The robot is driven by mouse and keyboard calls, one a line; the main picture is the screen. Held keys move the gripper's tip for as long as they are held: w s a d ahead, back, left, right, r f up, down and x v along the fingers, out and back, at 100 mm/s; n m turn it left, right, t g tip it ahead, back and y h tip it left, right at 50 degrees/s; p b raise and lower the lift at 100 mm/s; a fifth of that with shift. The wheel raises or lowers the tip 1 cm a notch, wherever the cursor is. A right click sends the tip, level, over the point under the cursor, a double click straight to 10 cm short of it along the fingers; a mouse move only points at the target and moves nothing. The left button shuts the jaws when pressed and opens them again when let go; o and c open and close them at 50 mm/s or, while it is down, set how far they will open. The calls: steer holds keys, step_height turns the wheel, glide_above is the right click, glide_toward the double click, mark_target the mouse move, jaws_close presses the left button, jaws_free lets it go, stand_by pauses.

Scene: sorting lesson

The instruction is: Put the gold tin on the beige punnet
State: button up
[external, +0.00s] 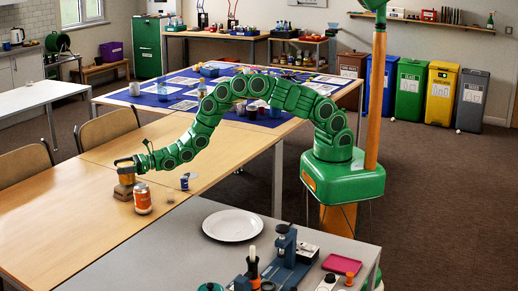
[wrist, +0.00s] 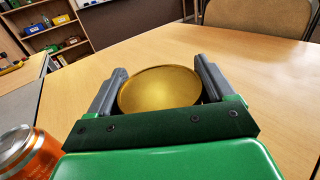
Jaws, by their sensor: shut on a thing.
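The gold tin (wrist: 160,92) lies between the two fingers of my gripper (wrist: 158,80) in the wrist view, its round gold face toward the camera. In the external view my gripper (external: 131,164) is at the left end of my arm, shut on the gold tin (external: 125,167) low over the wooden table. A small brown-beige thing (external: 122,191), perhaps the beige punnet, shows directly below the tin. I cannot tell whether the two touch. The punnet cannot be made out in the wrist view.
An orange can (external: 142,200) stands close by, right of the tin; it also shows in the wrist view (wrist: 22,152). A small blue-and-white item (external: 184,183) stands farther right. A white plate (external: 232,225) lies on the grey front table. Chairs (external: 107,126) line the far left side.

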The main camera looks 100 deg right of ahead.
steer(key=shift+f, duration=0.65)
steer(key=shift+f, duration=0.1)
steer(key=o, duration=0.9)
